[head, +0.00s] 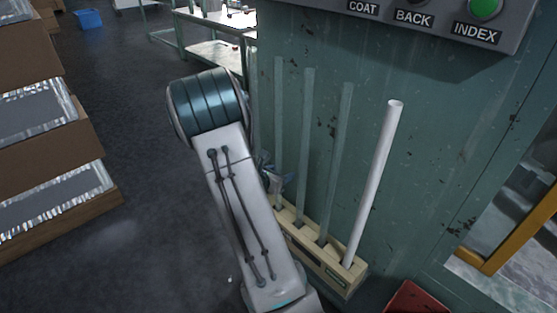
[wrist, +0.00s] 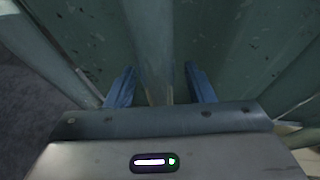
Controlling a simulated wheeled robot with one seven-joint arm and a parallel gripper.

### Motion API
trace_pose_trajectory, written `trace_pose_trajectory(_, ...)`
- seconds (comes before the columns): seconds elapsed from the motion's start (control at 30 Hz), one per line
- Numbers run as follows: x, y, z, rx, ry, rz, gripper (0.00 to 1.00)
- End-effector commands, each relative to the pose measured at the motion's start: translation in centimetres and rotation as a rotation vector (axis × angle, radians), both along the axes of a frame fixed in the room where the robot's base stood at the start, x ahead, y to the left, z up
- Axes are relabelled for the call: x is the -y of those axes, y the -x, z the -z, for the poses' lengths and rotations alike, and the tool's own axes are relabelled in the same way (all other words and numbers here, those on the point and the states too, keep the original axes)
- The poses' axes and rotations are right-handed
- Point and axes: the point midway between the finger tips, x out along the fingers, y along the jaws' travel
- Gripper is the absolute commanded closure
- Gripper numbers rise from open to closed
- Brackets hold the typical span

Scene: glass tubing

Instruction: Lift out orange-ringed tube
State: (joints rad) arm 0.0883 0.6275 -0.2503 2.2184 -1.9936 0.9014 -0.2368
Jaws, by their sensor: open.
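Several upright tubes stand in a cream rack (head: 328,270) against the green cabinet in the head view. Three are clear, at left (head: 278,110), middle (head: 306,140) and right (head: 338,150); a white one (head: 376,175) stands at the right end. I see no orange ring on any of them. My gripper (head: 274,181), partly hidden by my arm, is low beside the left clear tube. In the wrist view its blue fingers (wrist: 161,88) are apart, with a clear tube (wrist: 155,50) between them. The tube's lower end is hidden by the gripper body.
A control panel (head: 440,22) with a green button overhangs the tubes. A red object (head: 413,298) lies right of the rack, and a yellow frame (head: 510,235) stands further right. Stacked brown trays (head: 55,200) are at left. Open floor (head: 140,140) lies between.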

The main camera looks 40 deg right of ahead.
Motion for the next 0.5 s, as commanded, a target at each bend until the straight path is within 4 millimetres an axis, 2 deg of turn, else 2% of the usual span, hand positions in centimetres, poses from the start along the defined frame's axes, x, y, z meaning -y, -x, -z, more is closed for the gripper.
trace_pose_trajectory(0.27,0.51,-0.15,0.16,0.001,0.001,-0.001,0.51)
trace_pose_trajectory(0.33,0.5,-0.15,0.16,0.001,0.001,-0.001,0.65)
trace_pose_trajectory(0.43,0.49,-0.15,0.16,0.0,0.001,0.0,0.93)
trace_pose_trajectory(0.47,0.49,-0.15,0.16,0.0,0.001,0.0,1.0)
trace_pose_trajectory(0.5,0.48,-0.15,0.15,0.0,0.001,0.0,1.0)
